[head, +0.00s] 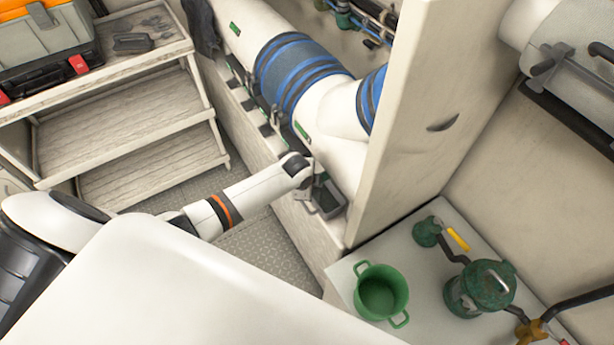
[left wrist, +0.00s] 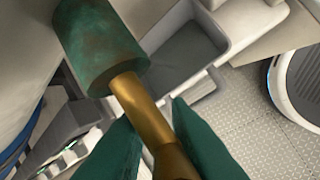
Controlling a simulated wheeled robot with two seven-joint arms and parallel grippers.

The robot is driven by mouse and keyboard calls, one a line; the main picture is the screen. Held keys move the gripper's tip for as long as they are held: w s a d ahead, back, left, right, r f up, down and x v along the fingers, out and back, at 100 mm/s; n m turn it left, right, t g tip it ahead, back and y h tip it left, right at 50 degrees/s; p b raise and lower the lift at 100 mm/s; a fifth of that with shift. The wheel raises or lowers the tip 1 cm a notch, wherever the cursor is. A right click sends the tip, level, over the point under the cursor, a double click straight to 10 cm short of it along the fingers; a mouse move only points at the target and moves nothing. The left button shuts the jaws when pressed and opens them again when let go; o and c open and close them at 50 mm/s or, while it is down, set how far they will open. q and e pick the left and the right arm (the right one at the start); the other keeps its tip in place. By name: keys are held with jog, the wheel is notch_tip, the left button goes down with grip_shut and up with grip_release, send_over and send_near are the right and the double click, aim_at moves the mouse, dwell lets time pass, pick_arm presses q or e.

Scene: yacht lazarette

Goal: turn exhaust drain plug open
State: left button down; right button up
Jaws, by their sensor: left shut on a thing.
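The exhaust drain plug shows in the left wrist view as a brass stem (left wrist: 134,98) running out of a worn green cylindrical fitting (left wrist: 100,45). My left gripper (left wrist: 152,115) has its two green fingers on either side of the stem and is shut on it. In the head view my left gripper (head: 312,185) is at the underside of the white exhaust pipe (head: 335,150), and the plug is too small or hidden there. A small grey tray (head: 330,203) sits just below the gripper. My right gripper is not in view.
A pale upright panel (head: 425,110) stands right of the pipe. A green pot (head: 381,291) and a green strainer-like fitting (head: 480,289) stand on the white surface at lower right. Shelf steps (head: 150,165) are at left. The patterned floor (head: 260,255) is clear.

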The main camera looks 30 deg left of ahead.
pick_arm(q)
jog(key=shift+s+d+r+n+g+h+b, duration=0.15)
jog(key=shift+d+n+g+h+b, duration=0.25)
jog(key=shift+g+h+b, duration=1.3)
jog(key=shift+s+d+f+n+g+h+b, duration=0.1)
jog(key=shift+s+d+n+g+h+b, duration=0.3)
jog(key=shift+h+b, duration=2.45)
jog(key=shift+s+d+r+n+g+h+b, duration=0.1)
jog(key=shift+d+n+g+h+b, duration=0.3)
jog(key=shift+g+h+b, duration=1.75)
jog(key=shift+a+t+y+b, duration=0.15)
jog(key=shift+t+y+b, duration=0.45)
jog(key=shift+t+b, duration=0.35)
jog(key=c, duration=1.4)
grip_release()
jog(key=shift+w, duration=0.1)
